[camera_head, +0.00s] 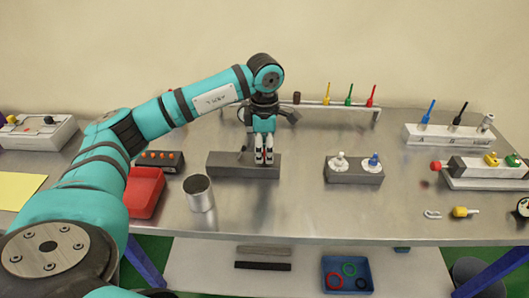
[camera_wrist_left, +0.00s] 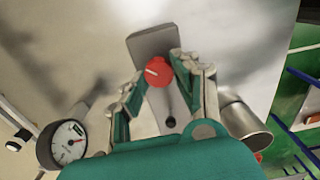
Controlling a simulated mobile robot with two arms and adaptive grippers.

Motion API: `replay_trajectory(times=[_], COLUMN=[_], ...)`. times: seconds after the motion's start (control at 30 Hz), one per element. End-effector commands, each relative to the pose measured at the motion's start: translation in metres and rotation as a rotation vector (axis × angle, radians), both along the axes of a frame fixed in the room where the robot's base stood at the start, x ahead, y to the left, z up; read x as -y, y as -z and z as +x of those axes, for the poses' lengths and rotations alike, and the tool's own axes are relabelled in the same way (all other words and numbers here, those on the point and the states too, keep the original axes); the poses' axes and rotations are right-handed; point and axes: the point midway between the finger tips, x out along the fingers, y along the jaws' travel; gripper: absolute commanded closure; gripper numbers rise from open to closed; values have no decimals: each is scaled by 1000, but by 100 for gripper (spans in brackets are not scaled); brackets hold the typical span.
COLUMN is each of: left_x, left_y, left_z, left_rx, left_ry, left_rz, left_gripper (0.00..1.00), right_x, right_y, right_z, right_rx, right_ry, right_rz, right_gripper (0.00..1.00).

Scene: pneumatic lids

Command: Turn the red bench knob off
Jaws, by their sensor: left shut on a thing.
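The red bench knob (camera_wrist_left: 158,72) shows in the left wrist view with a white mark pointing left. It sits on a long grey block (camera_wrist_left: 153,42), also seen in the head view (camera_head: 228,165). My left gripper (camera_head: 264,160) points down at the right part of this block. Its fingers (camera_wrist_left: 159,80) are on both sides of the knob and shut on it. In the head view the fingers hide the knob. A small dark round part (camera_wrist_left: 170,122) shows on the block below the knob in the wrist view. My right gripper is not in view.
A metal cup (camera_head: 200,195) stands just in front of the block, with a red tray (camera_head: 145,192) to its left. A grey block with white and blue knobs (camera_head: 355,177) stands to the right. A dial gauge (camera_wrist_left: 67,142) shows in the wrist view. Bare bench lies between the blocks.

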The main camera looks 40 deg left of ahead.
Motion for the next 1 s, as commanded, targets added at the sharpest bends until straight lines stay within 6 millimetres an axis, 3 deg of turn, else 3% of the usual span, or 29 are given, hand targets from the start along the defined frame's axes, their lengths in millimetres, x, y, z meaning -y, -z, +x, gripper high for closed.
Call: replay_trajectory(times=[0.67, 0.7, 0.87, 1.0], left_x=[-1, -1, -1, -1], left_y=[-2, -2, -1, -1], left_z=[1, 1, 1, 1], left_rx=[4, 6, 4, 2], left_ry=[61, 61, 61, 61], left_rz=[1, 0, 0, 0], left_gripper=[100, 68, 48, 48], right_x=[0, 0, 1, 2], right_y=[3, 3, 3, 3], right_z=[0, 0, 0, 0], right_rx=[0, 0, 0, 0], right_ry=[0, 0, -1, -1], right_rz=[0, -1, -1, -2], right_gripper=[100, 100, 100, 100])
